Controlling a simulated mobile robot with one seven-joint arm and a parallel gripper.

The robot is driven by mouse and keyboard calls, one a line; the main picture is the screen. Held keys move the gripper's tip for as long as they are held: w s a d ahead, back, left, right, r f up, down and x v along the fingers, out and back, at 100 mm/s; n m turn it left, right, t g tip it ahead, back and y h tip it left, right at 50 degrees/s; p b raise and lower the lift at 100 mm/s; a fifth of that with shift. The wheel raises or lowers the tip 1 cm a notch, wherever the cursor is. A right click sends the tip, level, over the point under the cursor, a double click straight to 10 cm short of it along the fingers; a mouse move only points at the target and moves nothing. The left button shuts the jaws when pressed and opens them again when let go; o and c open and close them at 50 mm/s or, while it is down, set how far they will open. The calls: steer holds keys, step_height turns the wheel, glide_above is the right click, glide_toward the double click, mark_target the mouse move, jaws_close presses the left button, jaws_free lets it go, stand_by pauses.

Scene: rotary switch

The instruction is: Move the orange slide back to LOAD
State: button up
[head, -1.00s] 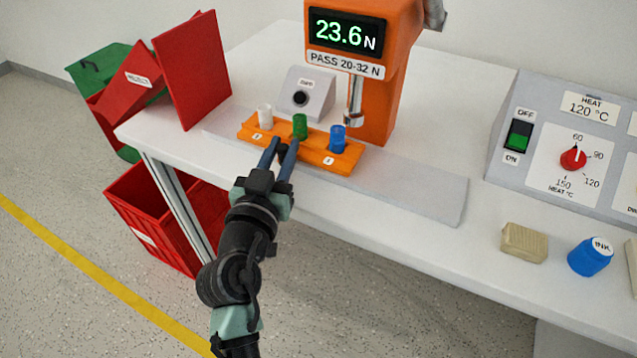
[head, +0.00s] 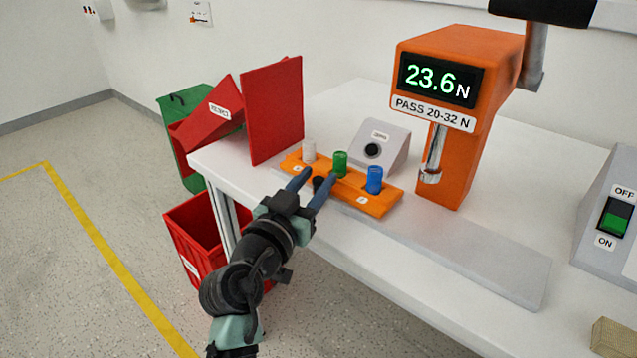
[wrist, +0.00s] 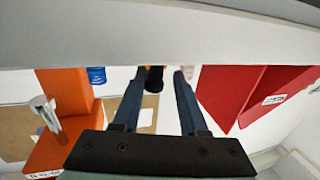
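The orange slide (head: 370,203) sits near the left end of the grey rail (head: 470,253), to the left of the press. It carries a white peg (head: 309,151), a green peg (head: 340,164) and a blue peg (head: 375,180). A black knob (head: 319,184) shows at its front edge, and also in the wrist view (wrist: 154,78). My gripper (head: 318,176) is at the slide's front, fingers apart on either side of the knob. In the wrist view my gripper (wrist: 160,74) shows a gap beside the knob. The slide's small labels are unreadable, and no LOAD mark can be read.
The orange press (head: 462,150) reads 23.6 N, its plunger above the rail. A grey button box (head: 381,146) stands behind the slide. A red panel (head: 273,110) stands at the table's left, with a red bin (head: 195,233) below. The rail's right part is clear.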

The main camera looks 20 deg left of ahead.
stand_by(0.4)
steer(key=shift+s, duration=0.25)
steer(key=s+p, duration=0.1)
steer(key=s, duration=1.1)
steer(key=shift+s, duration=0.25)
